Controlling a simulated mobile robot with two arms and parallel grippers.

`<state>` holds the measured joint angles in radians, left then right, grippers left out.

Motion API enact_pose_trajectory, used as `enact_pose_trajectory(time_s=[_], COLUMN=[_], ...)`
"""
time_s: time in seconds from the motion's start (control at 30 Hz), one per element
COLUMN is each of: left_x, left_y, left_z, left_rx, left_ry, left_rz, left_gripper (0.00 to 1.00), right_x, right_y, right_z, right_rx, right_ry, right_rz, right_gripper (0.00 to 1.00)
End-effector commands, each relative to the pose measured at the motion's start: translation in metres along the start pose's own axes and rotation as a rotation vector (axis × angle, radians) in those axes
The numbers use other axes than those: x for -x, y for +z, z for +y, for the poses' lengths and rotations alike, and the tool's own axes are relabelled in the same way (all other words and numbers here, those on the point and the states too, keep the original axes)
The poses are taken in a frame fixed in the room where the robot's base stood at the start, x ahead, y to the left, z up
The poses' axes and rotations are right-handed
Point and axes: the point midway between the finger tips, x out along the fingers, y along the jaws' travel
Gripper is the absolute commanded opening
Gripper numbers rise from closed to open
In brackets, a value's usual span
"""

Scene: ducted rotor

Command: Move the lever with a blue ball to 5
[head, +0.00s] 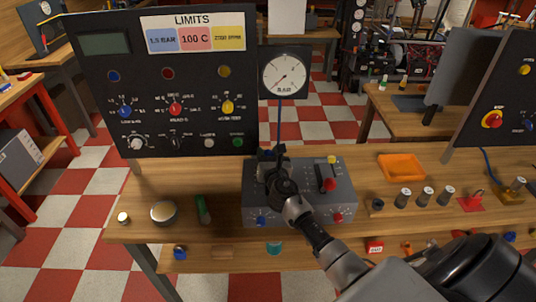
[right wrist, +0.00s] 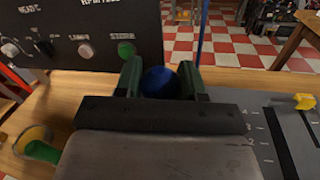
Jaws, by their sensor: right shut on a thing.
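A grey lever box (head: 347,203) stands on the wooden bench below the gauge. My right gripper (head: 270,154) is over the left part of this box, its arm reaching in from the lower right. In the right wrist view its two green fingers (right wrist: 160,78) are shut on the blue ball (right wrist: 161,84), one finger on each side. The lever's shaft, its slot and the number it stands at are hidden by my gripper. A second lever with a red handle (head: 328,184) is on the right part of the box. My left gripper is not in view.
A black panel (head: 165,90) with knobs and a LIMITS sign stands behind at the left. A round BAR gauge (head: 284,74) is behind the box. A yellow knob (head: 332,159) is at the box's back right. An orange tray (head: 401,167) and several small parts lie to the right.

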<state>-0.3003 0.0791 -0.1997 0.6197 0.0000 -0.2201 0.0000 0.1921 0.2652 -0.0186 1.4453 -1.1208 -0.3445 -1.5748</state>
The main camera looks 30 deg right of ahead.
Motion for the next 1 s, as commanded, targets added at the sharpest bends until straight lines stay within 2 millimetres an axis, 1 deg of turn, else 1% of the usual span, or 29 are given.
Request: enact_pose_trajectory(time_s=[0.17, 0.37, 0.5, 0.67, 0.83, 1.0], left_x=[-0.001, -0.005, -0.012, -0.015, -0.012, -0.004], left_y=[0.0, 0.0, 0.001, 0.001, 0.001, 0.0], left_z=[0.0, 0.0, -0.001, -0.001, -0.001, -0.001], left_rx=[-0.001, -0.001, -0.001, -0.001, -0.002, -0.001], left_ry=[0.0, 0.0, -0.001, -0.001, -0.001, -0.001], left_rz=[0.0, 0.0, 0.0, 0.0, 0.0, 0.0], left_gripper=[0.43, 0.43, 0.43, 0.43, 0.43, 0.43], right_x=[-0.001, -0.01, -0.024, -0.04, -0.055, -0.068], right_y=[0.0, 0.0, -0.001, -0.002, -0.003, -0.005], right_z=[0.0, -0.003, -0.006, -0.009, -0.012, -0.017], right_rx=[0.0, 0.002, 0.003, 0.002, 0.001, -0.011], right_ry=[0.0, -0.001, -0.001, -0.001, -0.002, -0.016], right_rz=[0.0, -0.002, -0.004, -0.002, -0.001, 0.073], right_gripper=[0.0, 0.0, 0.0, 0.0, 0.0, 0.0])
